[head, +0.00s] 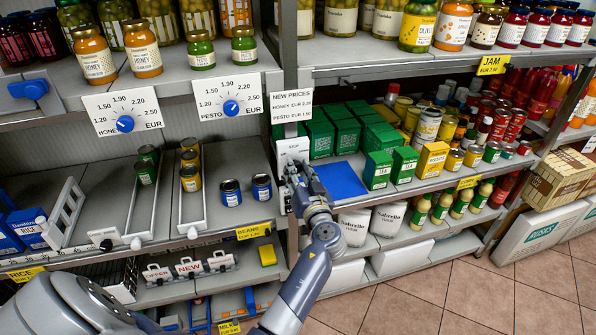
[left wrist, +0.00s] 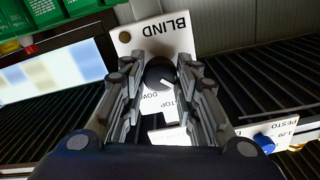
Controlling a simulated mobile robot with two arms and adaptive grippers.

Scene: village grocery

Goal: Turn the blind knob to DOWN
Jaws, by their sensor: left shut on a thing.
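The blind knob (left wrist: 160,75) is a dark round knob with a white pointer mark, on a white plate (left wrist: 174,35) reading BLIND. In the left wrist view the plate looks turned over, with DOWN and STOP lettering partly hidden near the knob. The pointer slants toward the lower right of that view, near the STOP lettering. My left gripper (left wrist: 161,76) is shut on the knob, one finger on each side. In the head view the plate (head: 293,147) is on the shelf post, and my left gripper (head: 295,172) covers the knob. My right gripper is not in view.
Two blue price dials (head: 125,124) and (head: 231,107) are on the shelf edge to the left. Green tea boxes (head: 378,169) and a blue mat (head: 342,180) lie right of the post. Two dark tins (head: 231,192) stand close on the left.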

